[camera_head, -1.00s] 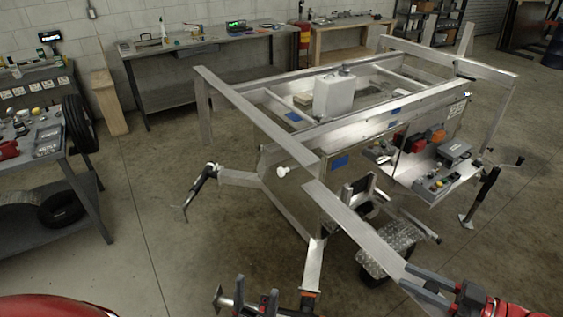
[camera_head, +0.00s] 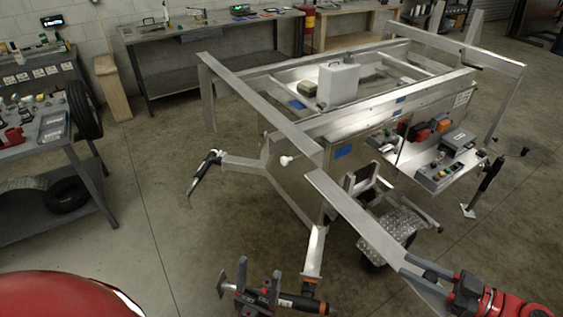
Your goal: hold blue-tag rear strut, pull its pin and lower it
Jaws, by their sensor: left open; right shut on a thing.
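A bare aluminium trailer frame (camera_head: 345,126) stands mid-view, with blue patches on its rails, one a blue tag (camera_head: 343,152) near the close corner. A white round knob (camera_head: 286,160) sticks out by that corner. A black strut with an orange band (camera_head: 296,300) lies at the end of a silver bracket at the bottom. My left gripper (camera_head: 259,272) is open, its fingers pointing up around or beside that strut; I cannot tell which. My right gripper (camera_head: 428,276) is shut on the near end of a long aluminium bar (camera_head: 355,218). No pin can be made out for certain.
Another black-ended leg (camera_head: 205,168) sticks out at the trailer's left, and a black leg (camera_head: 486,186) stands at its right. A control panel (camera_head: 440,165) and a wheel under a checkered fender (camera_head: 392,228) are close to the bar.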

